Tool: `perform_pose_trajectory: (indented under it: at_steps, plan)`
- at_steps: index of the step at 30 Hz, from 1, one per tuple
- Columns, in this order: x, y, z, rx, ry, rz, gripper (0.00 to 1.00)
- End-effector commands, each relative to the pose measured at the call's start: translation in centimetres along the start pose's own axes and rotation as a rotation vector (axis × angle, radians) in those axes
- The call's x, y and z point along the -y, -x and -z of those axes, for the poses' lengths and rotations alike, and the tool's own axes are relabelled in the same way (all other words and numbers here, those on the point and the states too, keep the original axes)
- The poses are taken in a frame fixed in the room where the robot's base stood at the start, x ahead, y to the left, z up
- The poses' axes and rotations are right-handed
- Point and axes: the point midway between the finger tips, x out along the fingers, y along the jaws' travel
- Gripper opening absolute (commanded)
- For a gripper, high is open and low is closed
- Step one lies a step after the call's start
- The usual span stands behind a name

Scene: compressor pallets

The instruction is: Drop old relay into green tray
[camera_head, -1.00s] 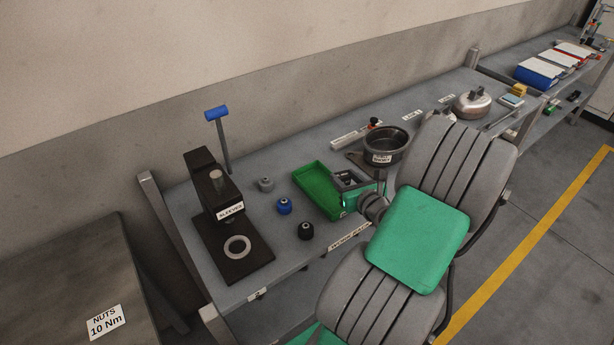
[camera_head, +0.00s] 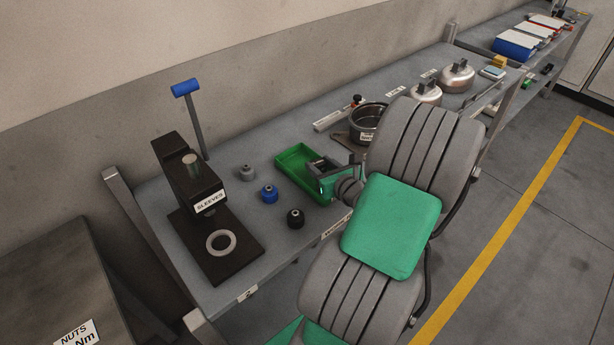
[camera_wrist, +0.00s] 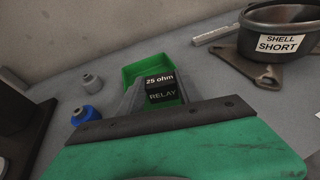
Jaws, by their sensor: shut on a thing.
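The relay (camera_wrist: 161,88) is a small black block marked "25 ohm" and "RELAY" in the wrist view. My gripper (camera_head: 322,168) is shut on it; the head view shows the gripper at the right side of the green tray. The green tray (camera_head: 290,160) is a shallow open box on the bench. In the wrist view the tray (camera_wrist: 133,74) shows behind and around the relay, and its near part is hidden by my gripper. I cannot tell how high the relay is above the tray floor.
Grey, blue (camera_head: 269,194) and black (camera_head: 295,218) knobs stand left of the tray. A dark press labelled "SLEEVES" (camera_head: 208,201) stands further left. A dark pot (camera_head: 366,122) labelled "SHELL SHORT" in the wrist view stands right of the tray, beyond my arm.

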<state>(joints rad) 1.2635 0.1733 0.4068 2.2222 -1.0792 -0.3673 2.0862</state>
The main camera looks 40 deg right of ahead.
Motion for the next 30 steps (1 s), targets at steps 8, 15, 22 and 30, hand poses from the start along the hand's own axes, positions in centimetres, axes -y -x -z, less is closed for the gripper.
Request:
perform_pose_trajectory:
  at_steps: [8,15,22,30]
  plan:
    - [0.1,0.1,-0.1,0.000,0.000,0.002,0.49]
    - [0.1,0.1,-0.1,0.000,0.000,0.002,0.66]
    - [0.1,0.2,-0.1,0.000,-0.001,0.003,0.66]
    - [0.4,4.8,-0.1,0.000,-0.003,0.011,0.66]
